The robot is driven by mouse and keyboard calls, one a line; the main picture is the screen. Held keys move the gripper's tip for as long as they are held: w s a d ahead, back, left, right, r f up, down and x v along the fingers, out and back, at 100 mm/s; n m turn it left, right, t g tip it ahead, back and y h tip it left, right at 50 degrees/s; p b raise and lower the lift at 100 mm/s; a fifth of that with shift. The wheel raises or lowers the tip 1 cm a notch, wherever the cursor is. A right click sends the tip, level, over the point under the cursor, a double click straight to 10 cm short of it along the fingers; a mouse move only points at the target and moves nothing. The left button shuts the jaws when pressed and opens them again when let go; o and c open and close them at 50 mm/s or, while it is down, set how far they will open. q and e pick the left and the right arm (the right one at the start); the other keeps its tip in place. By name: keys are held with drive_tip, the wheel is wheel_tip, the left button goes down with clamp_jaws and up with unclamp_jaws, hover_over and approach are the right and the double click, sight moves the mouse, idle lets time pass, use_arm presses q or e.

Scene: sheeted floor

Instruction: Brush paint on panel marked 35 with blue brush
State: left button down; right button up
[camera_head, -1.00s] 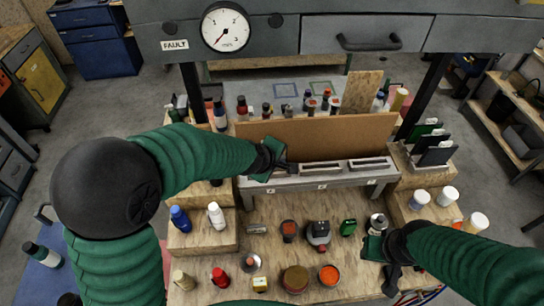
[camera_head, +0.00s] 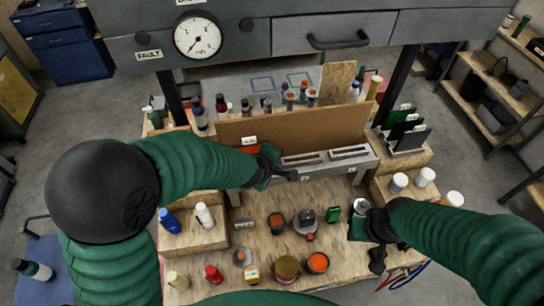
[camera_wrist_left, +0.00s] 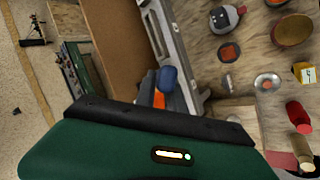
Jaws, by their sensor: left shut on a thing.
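The slotted rack (camera_head: 326,158) stands behind the work area, with two empty slots showing. My left gripper (camera_head: 268,167) is just right of this piece, above the rack. In the left wrist view it is shut on a blue thing (camera_wrist_left: 168,76), which looks like the blue brush, beside an orange patch (camera_wrist_left: 160,100). The bristles are hidden. My right gripper (camera_head: 368,246) appears open and empty at the bench's right front, near a white-capped bottle (camera_head: 361,206).
Paint pots, including an orange one (camera_head: 318,262) and a brown one (camera_head: 286,268), stand at the front. Dark panels (camera_head: 404,125) stand in a holder at right. A brown board (camera_head: 300,128) rises behind the rack.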

use_arm(q)
drive_tip(key=shift+s+d+r, duration=0.1)
drive_tip(key=shift+s+d, duration=0.1)
drive_tip(key=shift+s, duration=0.35)
drive_tip(key=shift+s+d+r, duration=0.1)
drive_tip(key=shift+s+d, duration=0.05)
drive_tip(key=shift+s, duration=0.4)
drive_tip(key=shift+s+d, duration=0.1)
drive_tip(key=s, duration=0.2)
drive_tip(key=shift+s+d+r, duration=0.25)
drive_tip(key=shift+s+d, duration=0.05)
drive_tip(key=shift+s, duration=0.05)
drive_tip(key=shift+w+f, duration=0.1)
drive_tip(key=shift+w, duration=0.1)
